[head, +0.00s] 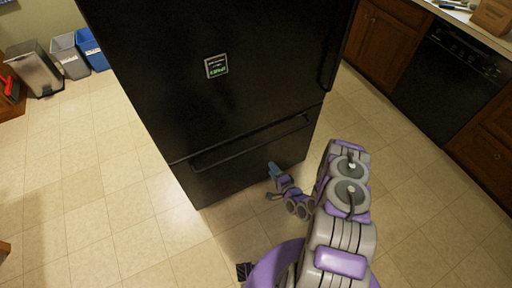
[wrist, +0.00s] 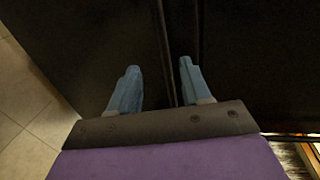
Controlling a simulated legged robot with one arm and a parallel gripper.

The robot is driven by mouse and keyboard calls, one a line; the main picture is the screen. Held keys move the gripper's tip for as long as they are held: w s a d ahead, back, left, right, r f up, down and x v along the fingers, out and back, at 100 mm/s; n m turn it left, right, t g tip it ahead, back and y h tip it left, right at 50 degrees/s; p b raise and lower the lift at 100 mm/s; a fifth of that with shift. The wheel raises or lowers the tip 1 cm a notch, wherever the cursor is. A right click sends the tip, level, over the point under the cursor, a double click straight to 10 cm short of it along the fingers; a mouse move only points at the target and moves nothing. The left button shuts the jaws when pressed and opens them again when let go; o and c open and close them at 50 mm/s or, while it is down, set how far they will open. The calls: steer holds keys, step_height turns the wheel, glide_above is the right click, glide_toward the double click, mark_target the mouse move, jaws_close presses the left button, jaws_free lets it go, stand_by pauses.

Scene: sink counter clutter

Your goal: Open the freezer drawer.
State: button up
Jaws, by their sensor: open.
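The black fridge (head: 215,60) stands upright in the middle of the head view. Its freezer drawer (head: 245,165) is the lower front panel, and it looks shut. A long dark horizontal handle (head: 250,142) runs along the drawer's top. My gripper (head: 273,168) is in front of the drawer, below the handle's right part. In the wrist view its two blue fingers (wrist: 158,82) are spread apart with nothing between them. They point at the dark front, where a dark bar (wrist: 197,50) runs between the fingertips' directions. I cannot tell whether they touch it.
Wooden cabinets (head: 383,38) and a black dishwasher (head: 447,80) line the right side. A grey bin (head: 36,68) and a blue bin (head: 92,50) stand at the far left. The tiled floor (head: 110,190) is clear to the left of the fridge.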

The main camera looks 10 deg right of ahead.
mark_target(256, 148)
steer(key=shift+b+x, duration=2.2)
steer(key=shift+x, duration=6.45)
steer(key=shift+s, duration=0.1)
jaws_close()
